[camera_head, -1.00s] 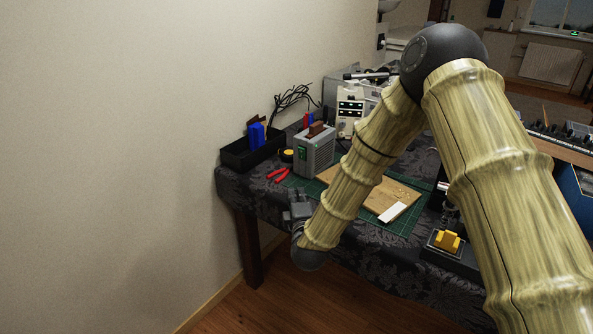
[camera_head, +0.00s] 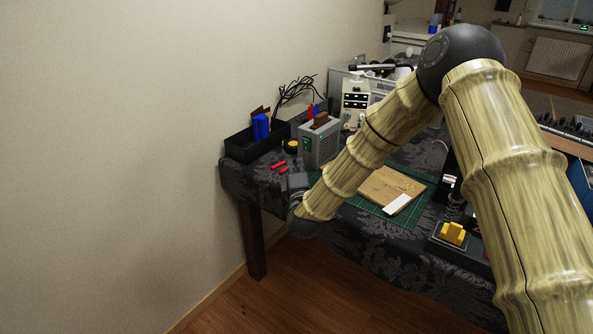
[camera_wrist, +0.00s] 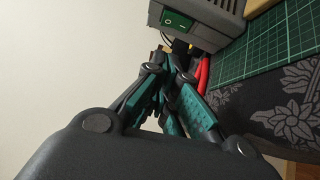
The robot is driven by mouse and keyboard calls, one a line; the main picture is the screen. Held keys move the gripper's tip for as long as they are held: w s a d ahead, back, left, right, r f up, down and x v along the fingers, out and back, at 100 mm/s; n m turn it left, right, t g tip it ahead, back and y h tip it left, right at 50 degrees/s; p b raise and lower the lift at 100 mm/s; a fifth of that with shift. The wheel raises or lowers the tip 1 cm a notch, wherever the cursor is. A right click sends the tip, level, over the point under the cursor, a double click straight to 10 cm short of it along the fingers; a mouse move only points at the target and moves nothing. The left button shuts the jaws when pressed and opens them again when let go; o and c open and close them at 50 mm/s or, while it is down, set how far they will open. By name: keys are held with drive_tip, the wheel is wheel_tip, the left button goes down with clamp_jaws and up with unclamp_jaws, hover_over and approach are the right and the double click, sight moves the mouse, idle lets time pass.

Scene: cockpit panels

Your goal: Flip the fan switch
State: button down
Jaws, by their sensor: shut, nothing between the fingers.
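The grey fan box (camera_head: 318,145) stands on the cloth-covered table near the wall. A green switch (camera_head: 307,143) is on its front face. In the wrist view the box (camera_wrist: 212,22) is at the top, and the green rocker switch (camera_wrist: 178,20) with white marks faces me. My gripper (camera_head: 297,181) is at the table's left front edge, in front of the box. In the wrist view my gripper (camera_wrist: 178,62) is shut and empty. Its fingertips are just below the switch in the picture; I cannot tell whether they touch the box.
Red-handled pliers (camera_head: 279,165) lie left of the box, beside a black bin (camera_head: 243,149) with a blue item. A green cutting mat (camera_head: 372,205) with a wooden board (camera_head: 385,186) lies to the right. A yellow part (camera_head: 453,233) sits further right. The floor in front is clear.

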sight(306, 145)
drive_tip(key=shift+w+d+r, duration=0.15)
drive_tip(key=shift+w+d, duration=0.15)
drive_tip(key=shift+w, duration=1.1)
drive_tip(key=shift+w+d+r, duration=0.15)
drive_tip(key=shift+w+d, duration=0.2)
drive_tip(key=shift+w, duration=1.05)
drive_tip(key=shift+w+d+r, duration=0.15)
drive_tip(key=shift+w+d, duration=0.15)
drive_tip(key=shift+w, duration=1.1)
drive_tip(key=shift+p, duration=0.35)
